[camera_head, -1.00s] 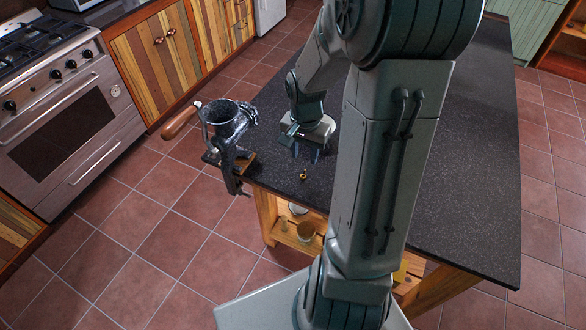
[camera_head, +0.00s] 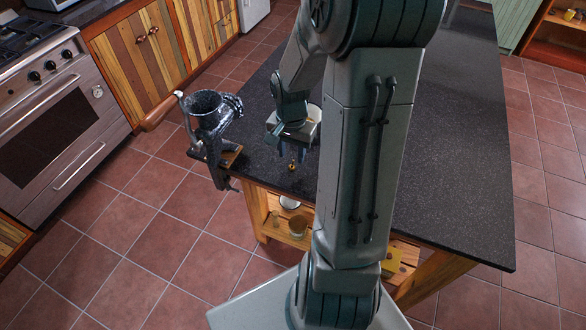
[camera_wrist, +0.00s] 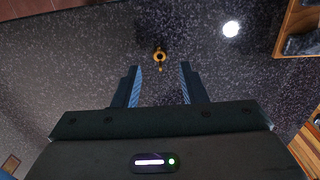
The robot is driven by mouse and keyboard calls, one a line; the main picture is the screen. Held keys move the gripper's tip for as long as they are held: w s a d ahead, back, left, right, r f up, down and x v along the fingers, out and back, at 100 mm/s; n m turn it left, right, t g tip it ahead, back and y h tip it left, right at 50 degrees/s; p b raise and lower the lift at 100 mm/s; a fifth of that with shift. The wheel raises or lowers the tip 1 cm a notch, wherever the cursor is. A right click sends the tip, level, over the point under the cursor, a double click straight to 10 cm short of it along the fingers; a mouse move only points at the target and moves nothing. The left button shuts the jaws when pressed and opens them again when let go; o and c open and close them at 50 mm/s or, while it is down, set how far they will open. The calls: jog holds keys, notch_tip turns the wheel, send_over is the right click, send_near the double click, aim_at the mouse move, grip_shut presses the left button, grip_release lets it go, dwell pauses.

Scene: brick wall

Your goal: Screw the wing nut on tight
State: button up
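A small brass wing nut (camera_head: 292,166) lies on the dark countertop near its front edge. It also shows in the wrist view (camera_wrist: 160,56), ahead of my fingertips and roughly centred between them. A dark metal hand grinder (camera_head: 208,116) with a wooden crank handle (camera_head: 160,113) is fixed at the left corner of the countertop (camera_head: 455,150). Its clamp hangs below the edge; the screw thread is not clear. My gripper (camera_head: 292,153) is low over the countertop, just behind the wing nut. It is open and empty in the wrist view (camera_wrist: 162,82).
A wooden pad (camera_head: 229,155) sits under the grinder's foot. A shelf below the countertop holds a small pot (camera_head: 298,227). A stove (camera_head: 55,125) and wooden cabinets (camera_head: 150,55) stand across the tiled floor. The countertop right of my arm is clear.

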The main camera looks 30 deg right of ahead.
aim_at(291, 168)
jog(key=shift+f+b, duration=1.55)
jog(key=shift+f, duration=0.4)
grip_shut()
jog(key=shift+r, duration=0.1)
jog(key=shift+r+p, duration=2.05)
jog(key=shift+r, duration=0.95)
